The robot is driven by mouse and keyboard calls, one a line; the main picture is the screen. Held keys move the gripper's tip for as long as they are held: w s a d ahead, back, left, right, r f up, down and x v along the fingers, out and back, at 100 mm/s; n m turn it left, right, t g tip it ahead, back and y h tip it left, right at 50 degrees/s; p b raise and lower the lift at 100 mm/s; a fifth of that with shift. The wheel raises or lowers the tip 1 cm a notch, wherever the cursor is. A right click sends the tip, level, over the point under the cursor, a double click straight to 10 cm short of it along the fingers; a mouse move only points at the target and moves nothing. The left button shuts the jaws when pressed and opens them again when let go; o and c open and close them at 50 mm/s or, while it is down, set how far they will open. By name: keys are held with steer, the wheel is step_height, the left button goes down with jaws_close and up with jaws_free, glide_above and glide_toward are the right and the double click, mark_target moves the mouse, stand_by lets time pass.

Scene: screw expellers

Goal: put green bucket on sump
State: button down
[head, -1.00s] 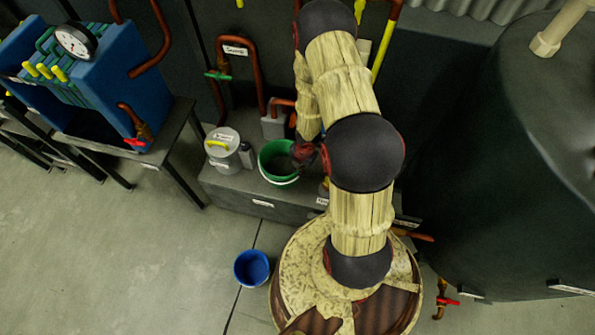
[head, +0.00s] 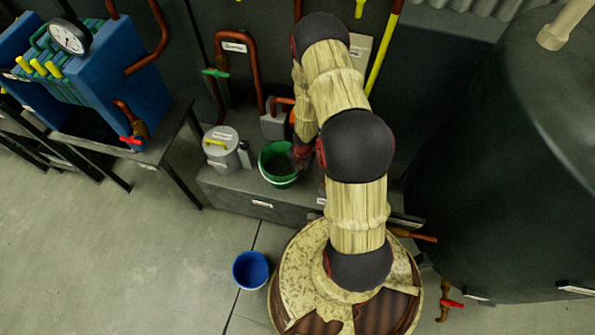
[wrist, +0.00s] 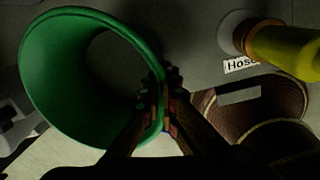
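The green bucket (head: 267,167) is over the low grey box by the wall in the head view. I cannot tell whether it rests on the box or hangs just above it. In the wrist view the bucket (wrist: 45,75) is on the left, its open mouth facing the camera. My gripper (wrist: 166,95) is shut on the bucket's right rim, one finger on each side of the wall. In the head view my gripper (head: 302,152) is partly hidden by my arm. No label I can read clearly marks the sump; the grey box (head: 231,192) has a small label.
A grey lidded can (head: 220,152) and a small grey bottle (head: 245,154) stand left of the bucket. A grey canister (head: 273,124) and copper pipes (head: 253,70) are behind. A blue bucket (head: 250,270) stands on the floor. A large dark tank (head: 500,170) fills the right.

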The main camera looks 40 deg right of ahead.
steer(key=c, duration=2.6)
jaws_free()
steer(key=shift+f, duration=0.1)
steer(key=o, duration=0.6)
steer(key=shift+c, duration=0.2)
